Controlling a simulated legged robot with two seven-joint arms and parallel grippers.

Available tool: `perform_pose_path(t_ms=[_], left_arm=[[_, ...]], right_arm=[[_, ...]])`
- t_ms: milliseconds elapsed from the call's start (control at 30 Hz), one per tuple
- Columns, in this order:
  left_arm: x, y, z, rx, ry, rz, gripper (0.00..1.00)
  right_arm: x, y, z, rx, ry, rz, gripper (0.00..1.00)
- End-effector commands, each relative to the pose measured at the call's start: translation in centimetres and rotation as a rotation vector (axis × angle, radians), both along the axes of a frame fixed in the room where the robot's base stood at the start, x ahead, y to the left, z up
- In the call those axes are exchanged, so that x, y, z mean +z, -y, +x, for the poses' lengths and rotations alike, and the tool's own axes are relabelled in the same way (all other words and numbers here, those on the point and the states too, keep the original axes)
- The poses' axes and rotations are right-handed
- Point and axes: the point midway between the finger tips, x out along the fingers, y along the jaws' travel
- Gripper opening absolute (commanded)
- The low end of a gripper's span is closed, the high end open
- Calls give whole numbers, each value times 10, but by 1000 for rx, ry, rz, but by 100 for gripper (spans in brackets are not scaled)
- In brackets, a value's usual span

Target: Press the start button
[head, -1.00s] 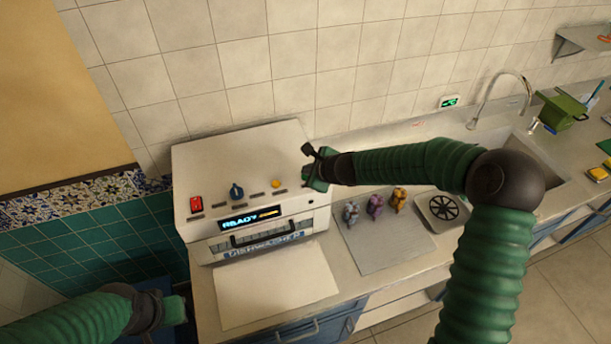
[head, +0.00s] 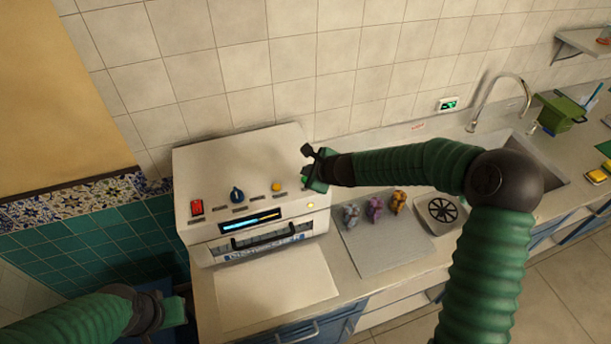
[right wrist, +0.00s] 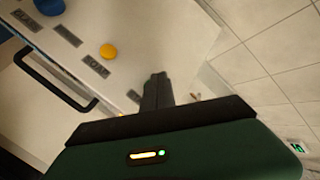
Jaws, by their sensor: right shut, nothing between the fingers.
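The white dishwasher (head: 240,160) stands on the counter at left centre in the head view. Its top panel carries a red switch (head: 196,207), a blue knob (head: 237,194) and a yellow button (head: 276,187). My right gripper (head: 308,178) is shut and empty, at the panel's right end, right of the yellow button. In the right wrist view its fingers (right wrist: 157,88) point down at the panel beside a partly covered label. The start button cannot be made out; the fingers may hide it. The display (head: 250,221) shows a blue and orange bar. My left gripper (head: 178,310) is low at left; its jaws are unclear.
A white board (head: 277,289) lies in front of the dishwasher. A grey mat (head: 385,247) with several small figurines (head: 375,207) lies to the right. A round black grille (head: 441,210) and a sink with a tap (head: 497,85) are further right.

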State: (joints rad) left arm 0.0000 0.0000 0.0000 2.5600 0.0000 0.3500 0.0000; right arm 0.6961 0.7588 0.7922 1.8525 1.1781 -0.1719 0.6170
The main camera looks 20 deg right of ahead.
Motion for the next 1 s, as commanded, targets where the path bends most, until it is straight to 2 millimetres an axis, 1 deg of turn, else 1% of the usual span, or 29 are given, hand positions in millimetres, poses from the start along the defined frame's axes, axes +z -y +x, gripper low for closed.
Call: perform_pose_path(t_ms=[33,267,367,800,900,1000], left_arm=[[3,0,0,0,0,0,0],[2,0,0,0,0,0,0],[4,0,0,0,0,0,0],[48,0,0,0,0,0,0],[52,0,0,0,0,0,0],[51,0,0,0,0,0,0]], right_arm=[[3,0,0,0,0,0,0],[2,-1,0,1,1,1,0],[5,-1,0,1,1,1,0],[50,-1,0,2,1,-1,0],[55,-1,0,1,1,0,0],[53,-1,0,1,1,0,0]])
